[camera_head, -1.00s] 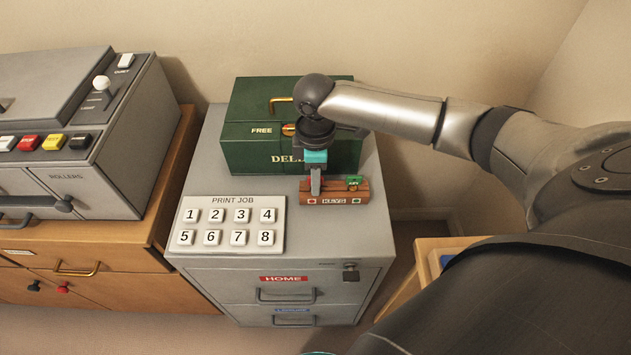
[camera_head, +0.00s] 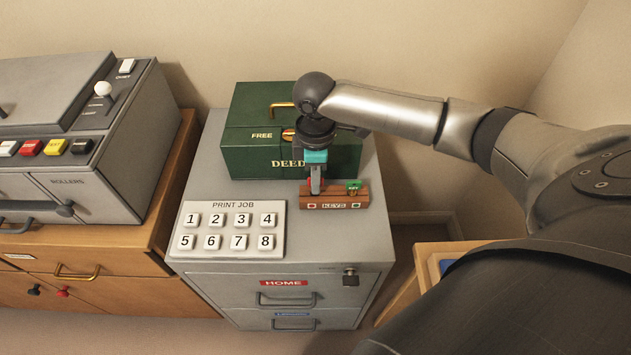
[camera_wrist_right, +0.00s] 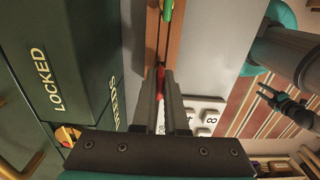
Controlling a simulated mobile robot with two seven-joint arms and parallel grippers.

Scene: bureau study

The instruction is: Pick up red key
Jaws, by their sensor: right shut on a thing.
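A wooden key rack (camera_head: 335,201) labelled KEYS lies on top of the grey filing cabinet, in front of the green deed box. The red key (camera_wrist_right: 160,72) shows as a small red patch between my right gripper's fingers in the wrist view; most of it is hidden. My right gripper (camera_head: 316,186) points down at the rack's left end and is shut on the red key, which is still at the rack. A green key (camera_head: 354,187) stands at the rack's right end.
The green deed box (camera_head: 250,150) stands close behind the gripper. A PRINT JOB panel (camera_head: 230,229) with numbered buttons lies left of the rack. A grey machine (camera_head: 75,150) with coloured buttons stands on a wooden cabinet at the left.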

